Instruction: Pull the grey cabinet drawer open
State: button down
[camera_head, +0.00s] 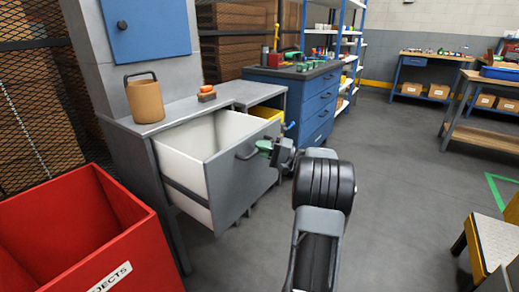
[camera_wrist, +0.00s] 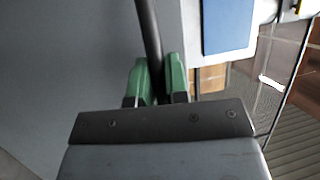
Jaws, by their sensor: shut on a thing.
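The grey cabinet drawer (camera_head: 240,178) stands pulled well out of the grey cabinet (camera_head: 152,128), and its white inside shows from above. Its dark bar handle (camera_head: 247,153) is on the front panel. My gripper (camera_head: 268,147) is at the right part of the handle. In the wrist view the green fingers of my gripper (camera_wrist: 158,80) are shut on the handle (camera_wrist: 149,40), one on each side of the bar. The drawer front (camera_wrist: 70,70) fills the left of the wrist view.
A red bin (camera_head: 85,235) stands at the front left, close to the drawer. A tan container (camera_head: 144,101) and an orange block (camera_head: 206,92) are on the cabinet top. A blue drawer unit (camera_head: 318,105) stands behind. Open floor (camera_head: 400,150) lies to the right.

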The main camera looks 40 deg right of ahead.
jog(key=c, duration=1.1)
grip_release()
jog(key=shift+c, duration=0.2)
jog(key=p+v, duration=0.3)
jog(key=v, duration=1)
jog(key=shift+s+d+f, duration=0.2)
jog(key=shift+s, duration=0.1)
